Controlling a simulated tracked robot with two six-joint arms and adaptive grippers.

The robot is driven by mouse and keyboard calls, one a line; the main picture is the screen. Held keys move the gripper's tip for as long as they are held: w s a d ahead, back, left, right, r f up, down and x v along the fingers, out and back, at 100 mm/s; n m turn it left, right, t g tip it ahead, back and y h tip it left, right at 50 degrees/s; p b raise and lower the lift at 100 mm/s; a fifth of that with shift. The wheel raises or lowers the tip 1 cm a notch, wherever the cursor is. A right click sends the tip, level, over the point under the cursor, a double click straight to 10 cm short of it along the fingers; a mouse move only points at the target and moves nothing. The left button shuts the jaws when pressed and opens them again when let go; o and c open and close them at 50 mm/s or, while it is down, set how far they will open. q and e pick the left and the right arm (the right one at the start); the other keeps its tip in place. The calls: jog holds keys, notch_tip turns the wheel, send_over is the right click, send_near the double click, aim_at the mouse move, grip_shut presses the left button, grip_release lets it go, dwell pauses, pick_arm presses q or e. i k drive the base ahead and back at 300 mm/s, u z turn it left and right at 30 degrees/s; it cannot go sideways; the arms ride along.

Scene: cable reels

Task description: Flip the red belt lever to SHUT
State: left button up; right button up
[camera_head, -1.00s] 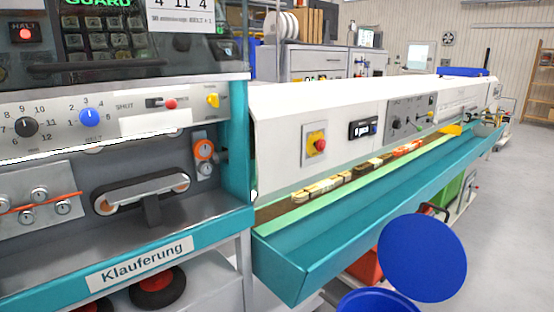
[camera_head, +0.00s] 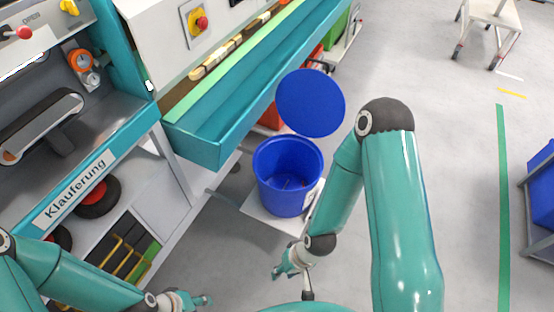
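The red-knobbed lever (camera_head: 24,32) is at the top left edge of the head view, on the pale panel of the teal machine. Its label is cut off, so I cannot read its setting. My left gripper (camera_head: 203,301) is low in the picture, far below the lever. My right gripper (camera_head: 278,271) hangs near the lower middle, below the blue bin and far from the lever. Both grippers are small and seen at a poor angle, so I cannot tell whether they are open or shut. Neither touches the panel.
A yellow lever (camera_head: 68,7) is right of the red one. A teal trough (camera_head: 215,120) runs along the machine. A blue bin (camera_head: 287,190) with a round blue lid (camera_head: 310,103) stands before it. Open grey floor (camera_head: 460,130) lies to the right.

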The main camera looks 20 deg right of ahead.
aim_at(24, 32)
jog(key=z, duration=0.2)
jog(key=k, duration=1.5)
jog(key=u, duration=0.3)
jog(key=i, duration=1)
jog(key=z, duration=0.05)
